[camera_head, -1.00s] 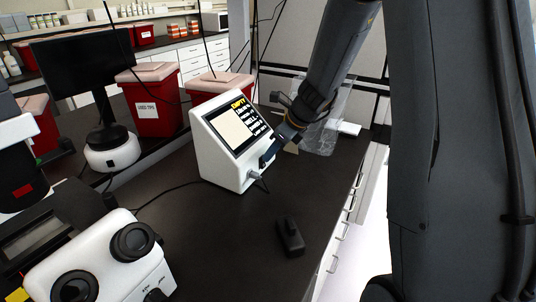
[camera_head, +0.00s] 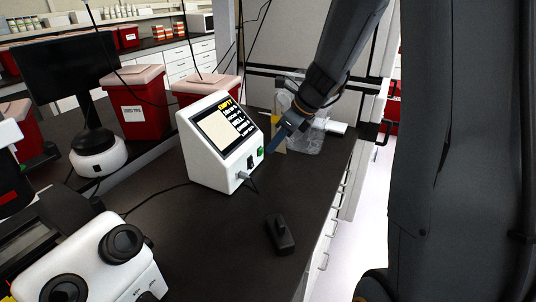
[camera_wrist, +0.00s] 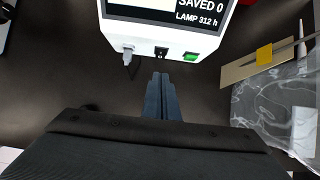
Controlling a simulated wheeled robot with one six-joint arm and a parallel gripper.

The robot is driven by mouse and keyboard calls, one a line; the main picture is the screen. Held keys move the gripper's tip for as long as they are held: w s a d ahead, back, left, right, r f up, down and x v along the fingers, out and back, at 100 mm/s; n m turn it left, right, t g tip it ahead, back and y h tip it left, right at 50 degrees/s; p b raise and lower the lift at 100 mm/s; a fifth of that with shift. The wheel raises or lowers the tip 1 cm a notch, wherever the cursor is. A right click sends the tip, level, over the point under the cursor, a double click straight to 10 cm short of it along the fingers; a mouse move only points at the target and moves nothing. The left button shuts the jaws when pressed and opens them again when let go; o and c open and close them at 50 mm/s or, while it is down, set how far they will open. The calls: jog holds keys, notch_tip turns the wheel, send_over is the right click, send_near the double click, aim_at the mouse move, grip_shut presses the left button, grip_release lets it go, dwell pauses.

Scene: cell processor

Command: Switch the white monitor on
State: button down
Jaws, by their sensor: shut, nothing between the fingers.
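The white monitor (camera_head: 211,165) stands on the black bench, its slanted screen lit with yellow and white text. Its lower front shows a black rocker switch (camera_head: 251,162), a green button (camera_head: 260,152) and a plugged-in grey cable. In the wrist view the monitor's front (camera_wrist: 146,38) is at the top, with the black switch (camera_wrist: 161,51) between the plug (camera_wrist: 127,53) and the green button (camera_wrist: 190,57). My gripper (camera_head: 273,148) is shut and empty, just right of the monitor. In the wrist view its fingertips (camera_wrist: 161,76) point toward the switch, apart from it.
A small black device (camera_head: 280,235) lies on the bench in front. A clear plastic bag (camera_head: 306,138) lies right of the gripper. Red bins (camera_head: 145,108) and a dark display (camera_head: 68,66) stand behind and left. A white microscope (camera_head: 90,265) fills the lower left.

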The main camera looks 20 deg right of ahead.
jog(key=shift+s+d+r+b, duration=0.1)
jog(key=shift+s+r, duration=0.05)
jog(key=shift+r, duration=0.75)
jog(key=shift+s+d+r+b, duration=0.1)
jog(key=shift+s+d+r, duration=0.1)
jog(key=shift+r, duration=0.65)
jog(key=shift+s+d+r+b, duration=0.1)
jog(key=shift+s+r, duration=0.05)
jog(key=shift+r, duration=0.75)
